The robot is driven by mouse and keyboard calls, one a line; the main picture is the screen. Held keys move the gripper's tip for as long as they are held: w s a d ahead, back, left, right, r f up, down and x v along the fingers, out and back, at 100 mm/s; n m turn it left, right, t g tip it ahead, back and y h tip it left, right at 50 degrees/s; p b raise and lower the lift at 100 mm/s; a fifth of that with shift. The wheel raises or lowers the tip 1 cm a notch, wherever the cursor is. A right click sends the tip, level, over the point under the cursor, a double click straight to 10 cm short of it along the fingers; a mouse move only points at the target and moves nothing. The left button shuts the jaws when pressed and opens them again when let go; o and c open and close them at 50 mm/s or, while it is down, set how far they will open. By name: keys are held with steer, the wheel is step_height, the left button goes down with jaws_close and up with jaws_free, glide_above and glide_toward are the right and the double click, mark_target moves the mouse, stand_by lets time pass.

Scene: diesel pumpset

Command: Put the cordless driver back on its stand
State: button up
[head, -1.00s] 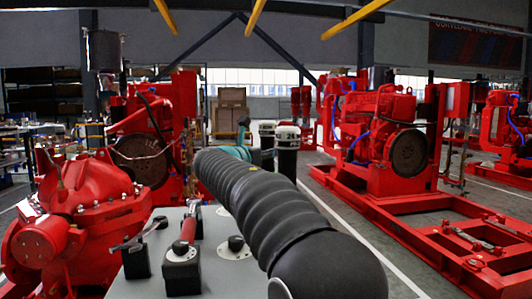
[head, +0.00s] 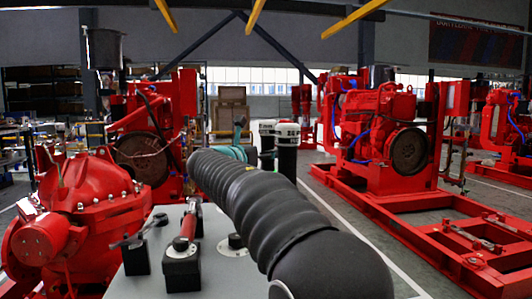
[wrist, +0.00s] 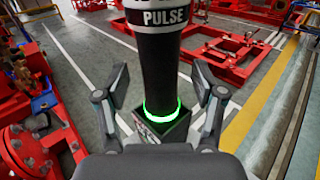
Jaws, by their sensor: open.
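The cordless driver (wrist: 157,60) looks like a dark upright cylinder with a white "PULSE" band in the wrist view. Its lower end sits in a square dark stand (wrist: 172,137), with a glowing green ring where they meet. My gripper (wrist: 160,106) is open, one finger on each side of the driver's lower part. Gaps show between fingers and driver. In the head view, a dark cylinder with a white band (head: 287,150) stands behind my arm and seems to be the driver.
A red pump casing (head: 85,205) is close on the left. Red engine skids (head: 430,215) stand on the right.

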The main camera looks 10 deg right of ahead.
steer(key=v, duration=1)
steer(key=shift+s, duration=0.2)
steer(key=shift+a, duration=0.1)
